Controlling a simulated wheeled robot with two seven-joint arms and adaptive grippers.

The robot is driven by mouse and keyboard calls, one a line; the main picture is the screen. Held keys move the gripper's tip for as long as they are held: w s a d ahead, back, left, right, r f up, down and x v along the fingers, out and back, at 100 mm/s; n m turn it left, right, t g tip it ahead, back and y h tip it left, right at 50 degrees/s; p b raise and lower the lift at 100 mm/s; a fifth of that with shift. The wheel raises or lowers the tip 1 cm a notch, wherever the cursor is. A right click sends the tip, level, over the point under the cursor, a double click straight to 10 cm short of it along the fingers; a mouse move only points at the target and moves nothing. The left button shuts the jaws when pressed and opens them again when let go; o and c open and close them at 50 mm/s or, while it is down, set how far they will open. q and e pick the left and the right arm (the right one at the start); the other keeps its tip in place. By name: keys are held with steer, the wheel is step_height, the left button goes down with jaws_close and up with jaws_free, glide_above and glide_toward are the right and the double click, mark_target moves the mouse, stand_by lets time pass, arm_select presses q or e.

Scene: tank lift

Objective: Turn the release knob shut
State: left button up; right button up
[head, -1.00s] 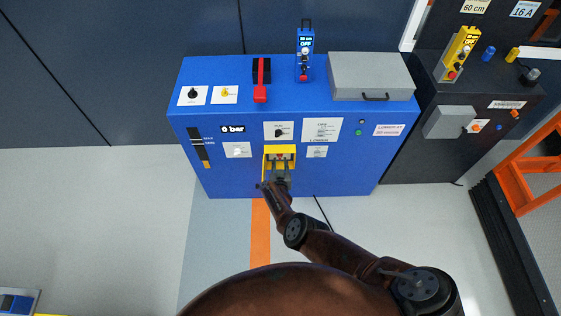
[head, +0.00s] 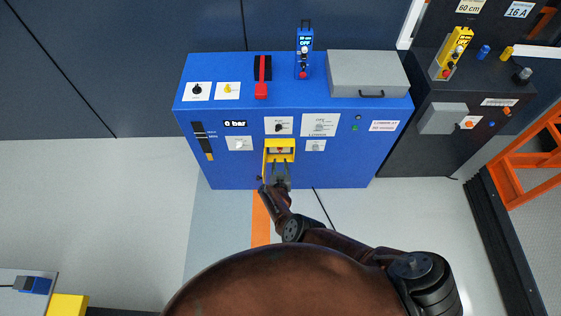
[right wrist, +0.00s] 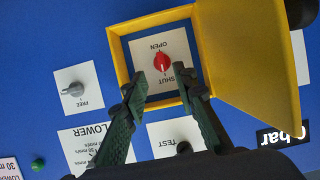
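The red release knob (right wrist: 162,62) sits on a white plate marked OPEN and SHUT, inside a yellow box (right wrist: 117,56) whose cover (right wrist: 250,60) stands open. I cannot clearly tell which mark the knob points to. In the head view the knob (head: 280,150) shows small in the yellow box (head: 281,142) on the blue cabinet's front. My right gripper (right wrist: 164,84) is open and empty, with its fingertips apart at the box's near edge, in front of the knob. In the head view the right gripper (head: 281,167) shows just below the box. My left gripper is not in view.
A grey FREE knob (right wrist: 75,89) and a TEST knob (right wrist: 183,148) flank the box on the blue cabinet (head: 225,172). A display (head: 235,124) reads 0 bar. A red lever (head: 261,88) is on top. A dark cabinet (head: 400,165) stands at right.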

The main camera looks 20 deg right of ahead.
steer(key=shift+s+a+r, duration=0.1)
steer(key=shift+s, duration=0.15)
stand_by(0.6)
steer(key=s+d+f+n+g+y, duration=0.15)
steer(key=s+d+f, duration=0.25)
steer(key=s+f, duration=0.45)
steer(key=s+d+f+n+g, duration=0.1)
steer(key=s+d+f+g, duration=0.15)
steer(key=s+f, duration=0.6)
steer(key=s+d+f+n+g+y, duration=0.1)
steer(key=s+d+f, duration=0.35)
steer(key=s, duration=0.85)
steer(key=s+f+g, duration=0.2)
steer(key=s, duration=1.1)
steer(key=s+d+f+g, duration=0.1)
steer(key=s+f+g, duration=0.2)
steer(key=s, duration=1.1)
steer(key=s+d+f+g+y, duration=0.1)
steer(key=s+f+g, duration=0.1)
steer(key=s, duration=1.2)
steer(key=shift+d+f+n, duration=0.25)
steer(key=shift+f+n, duration=0.2)
steer(key=shift+f, duration=0.25)
steer(key=shift+c, duration=0.6)
